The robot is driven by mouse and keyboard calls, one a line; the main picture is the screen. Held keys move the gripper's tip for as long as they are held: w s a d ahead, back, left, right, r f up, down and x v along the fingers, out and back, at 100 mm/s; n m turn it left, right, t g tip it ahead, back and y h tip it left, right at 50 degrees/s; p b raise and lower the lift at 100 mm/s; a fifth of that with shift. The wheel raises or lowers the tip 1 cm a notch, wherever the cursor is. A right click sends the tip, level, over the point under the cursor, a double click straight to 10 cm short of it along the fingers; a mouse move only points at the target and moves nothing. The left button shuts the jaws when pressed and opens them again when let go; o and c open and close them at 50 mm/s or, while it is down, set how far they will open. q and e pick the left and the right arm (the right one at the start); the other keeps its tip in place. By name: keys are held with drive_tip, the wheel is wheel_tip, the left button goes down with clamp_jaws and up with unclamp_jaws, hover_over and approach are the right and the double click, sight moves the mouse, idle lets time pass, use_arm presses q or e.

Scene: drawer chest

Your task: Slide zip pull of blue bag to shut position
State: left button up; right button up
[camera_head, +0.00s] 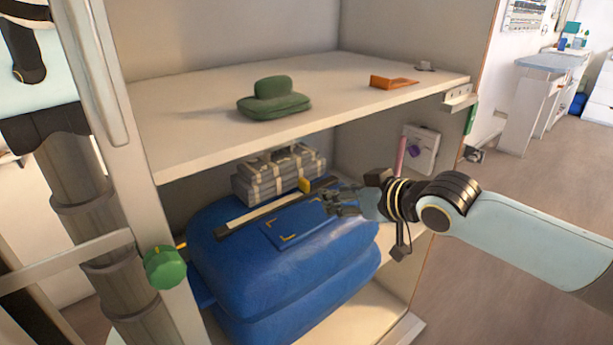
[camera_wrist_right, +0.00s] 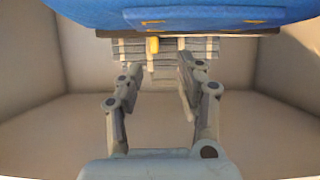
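The blue bag (camera_head: 285,265) sits on the lower shelf of an open cabinet, and its edge shows at the top of the right wrist view (camera_wrist_right: 215,14). A zip track (camera_head: 255,215), pale and dark, runs along its top. The yellow zip pull (camera_head: 304,186) stands near the track's far right part; it also shows in the right wrist view (camera_wrist_right: 152,45). My right gripper (camera_head: 332,202) is above the bag's top, close to the pull on its right. In the wrist view its fingers (camera_wrist_right: 160,72) are apart, with nothing clearly held between them.
A grey striped bundle (camera_head: 280,172) lies behind the bag. The shelf above (camera_head: 350,105) carries a green hat-like object (camera_head: 274,100) and an orange item (camera_head: 393,82). A green knob (camera_head: 164,267) is on the left post. Open floor lies right of the cabinet.

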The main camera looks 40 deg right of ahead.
sight(306, 181)
drive_tip(key=shift+w+d+r+t, duration=0.3)
drive_tip(key=shift+w+d+r, duration=0.15)
drive_tip(key=shift+w+r, duration=0.15)
drive_tip(key=shift+w, duration=0.4)
drive_tip(key=b+x, duration=0.3)
drive_tip(key=x, duration=0.5)
drive_tip(key=shift+w+a+f, duration=0.1)
drive_tip(key=shift+w+f, duration=0.1)
drive_tip(key=shift+w, duration=0.1)
drive_tip(key=shift+w+f, duration=0.15)
drive_tip(key=shift+w, duration=0.45)
clamp_jaws()
